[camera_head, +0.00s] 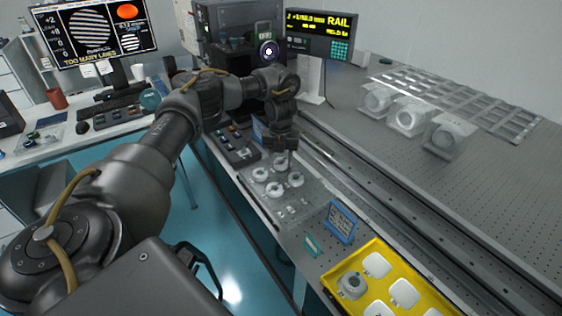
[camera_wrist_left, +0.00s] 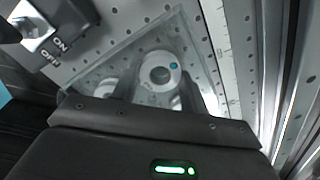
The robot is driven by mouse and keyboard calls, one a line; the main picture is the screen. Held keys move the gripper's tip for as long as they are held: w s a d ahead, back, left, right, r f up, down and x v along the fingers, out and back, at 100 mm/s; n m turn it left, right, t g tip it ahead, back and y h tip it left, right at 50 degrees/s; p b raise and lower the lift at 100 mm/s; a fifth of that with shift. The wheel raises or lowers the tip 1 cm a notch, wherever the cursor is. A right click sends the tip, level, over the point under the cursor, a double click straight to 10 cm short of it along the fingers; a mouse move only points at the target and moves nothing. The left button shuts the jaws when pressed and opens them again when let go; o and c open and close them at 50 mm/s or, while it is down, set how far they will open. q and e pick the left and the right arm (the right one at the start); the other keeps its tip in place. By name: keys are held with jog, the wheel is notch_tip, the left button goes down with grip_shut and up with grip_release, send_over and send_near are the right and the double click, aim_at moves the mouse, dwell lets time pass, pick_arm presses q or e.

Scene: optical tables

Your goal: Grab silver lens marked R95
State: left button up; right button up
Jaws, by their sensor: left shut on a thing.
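Several silver ring-shaped lenses sit on a clear tray (camera_head: 292,210) on the optical table. The nearest lens (camera_head: 275,190) and the right lens (camera_head: 295,179) stand apart from my gripper. My left gripper (camera_head: 281,153) points down at the far lens (camera_head: 279,162) and is shut on it, as far as I can tell. In the left wrist view, a silver lens (camera_wrist_left: 158,72) with a blue dot shows beyond the dark gripper body, which hides part of the lenses. I cannot read an R95 mark on any lens. My right gripper is not in view.
A yellow tray (camera_head: 327,279) with white pads and one round part stands at the front right. A blue-framed card (camera_head: 341,223) stands beside the lens tray. A long rail (camera_head: 370,190) runs to the right, with large clear-cased optics (camera_head: 410,117) behind it.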

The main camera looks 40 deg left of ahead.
aim_at(281, 162)
pick_arm(q)
notch_tip(281, 162, up, 3)
jog(key=shift+p, duration=0.3)
jog(key=s+d+r+p, duration=0.1)
jog(key=s+d+r, duration=0.5)
jog(key=s+r, duration=0.3)
jog(key=s, duration=0.3)
jog(key=shift+s+d+r+p, duration=0.2)
jog(key=shift+d+r+p, duration=0.05)
jog(key=shift+d+p, duration=0.1)
